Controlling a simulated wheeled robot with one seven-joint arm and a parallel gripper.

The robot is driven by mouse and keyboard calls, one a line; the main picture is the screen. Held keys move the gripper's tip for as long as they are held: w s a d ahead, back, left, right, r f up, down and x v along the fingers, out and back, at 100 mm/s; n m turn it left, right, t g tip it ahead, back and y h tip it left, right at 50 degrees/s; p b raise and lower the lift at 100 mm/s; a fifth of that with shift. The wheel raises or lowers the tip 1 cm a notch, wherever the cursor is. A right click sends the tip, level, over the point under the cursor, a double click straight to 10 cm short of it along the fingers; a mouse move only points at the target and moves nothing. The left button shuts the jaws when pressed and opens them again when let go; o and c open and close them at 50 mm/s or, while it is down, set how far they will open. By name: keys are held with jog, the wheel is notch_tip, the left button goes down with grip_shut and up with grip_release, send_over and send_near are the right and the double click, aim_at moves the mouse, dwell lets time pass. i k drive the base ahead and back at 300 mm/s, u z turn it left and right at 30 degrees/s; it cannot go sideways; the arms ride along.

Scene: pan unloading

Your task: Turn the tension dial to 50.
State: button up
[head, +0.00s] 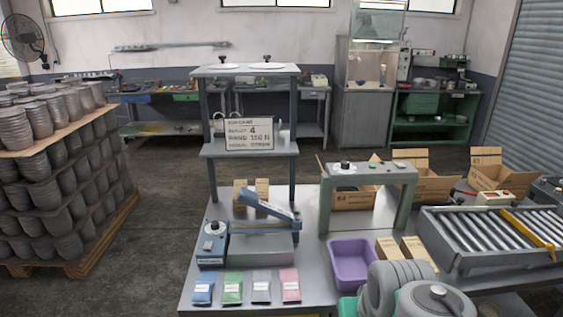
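Several knobs could be the tension dial, and their labels are too small to read. A dark knob on a white dial (212,228) sits on the blue box at the left of the blue-armed bench device (262,248). Another dark knob on a pale disc (345,168) sits on top of the grey arch-shaped stand (408,178). Two more black-knobbed discs are on the top shelf, one of them the right disc (267,65). I cannot read any dial's setting. My gripper is not in view; rounded grey arm links, apparently mine, show at the lower right.
A sign (249,133) stands on the middle shelf. Several coloured packets, including a green one (233,288), lie along the front of the metal table (205,305). A purple bin (352,262) and cartons stand right of the device. A roller conveyor (440,240) is at the right.

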aim_at(345, 164)
jog(key=u, duration=0.1)
jog(key=i, duration=1)
